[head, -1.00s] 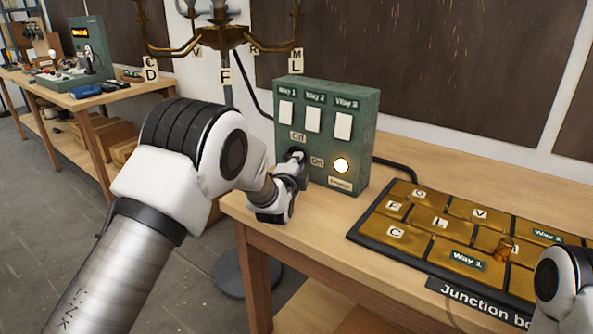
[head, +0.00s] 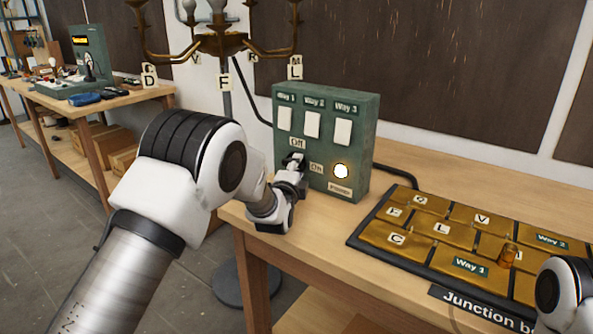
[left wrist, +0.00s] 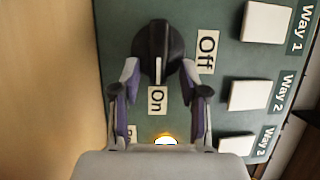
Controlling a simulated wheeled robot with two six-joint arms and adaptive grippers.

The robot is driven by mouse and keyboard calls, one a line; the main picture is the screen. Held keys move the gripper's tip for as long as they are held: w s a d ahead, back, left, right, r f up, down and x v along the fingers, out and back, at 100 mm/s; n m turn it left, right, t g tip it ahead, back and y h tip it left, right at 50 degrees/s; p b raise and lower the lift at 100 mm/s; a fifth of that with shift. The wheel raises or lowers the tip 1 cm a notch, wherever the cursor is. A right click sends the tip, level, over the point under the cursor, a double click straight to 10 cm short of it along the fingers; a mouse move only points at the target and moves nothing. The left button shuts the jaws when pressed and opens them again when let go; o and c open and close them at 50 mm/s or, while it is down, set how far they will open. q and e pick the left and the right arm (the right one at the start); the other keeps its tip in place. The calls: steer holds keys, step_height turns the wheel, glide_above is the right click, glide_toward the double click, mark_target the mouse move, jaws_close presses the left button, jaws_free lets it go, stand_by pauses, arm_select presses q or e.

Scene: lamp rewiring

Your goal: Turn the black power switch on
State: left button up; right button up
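The black power switch (left wrist: 158,45) is a round knob with a white pointer line on the green box. In the left wrist view its pointer is directed at the On label (left wrist: 157,100), with the Off label (left wrist: 207,50) off to the right. The round lamp (head: 341,171) on the box glows bright. My left gripper (head: 292,173) is at the box front; in the left wrist view its fingers (left wrist: 160,72) stand apart on both sides of the knob. I cannot tell whether they touch its rim. My right gripper is out of view.
The green box (head: 362,140) has three white rocker switches above the knob. A junction board (head: 395,232) with brass plates lies to its right on the wooden table. A brass chandelier (head: 222,43) with letter tags is behind. My right arm shows at lower right.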

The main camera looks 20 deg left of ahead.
arm_select(q)
steer(key=shift+s, duration=0.1)
steer(key=s, duration=1.2)
steer(key=shift+d+f, duration=0.1)
steer(key=shift+d, duration=0.15)
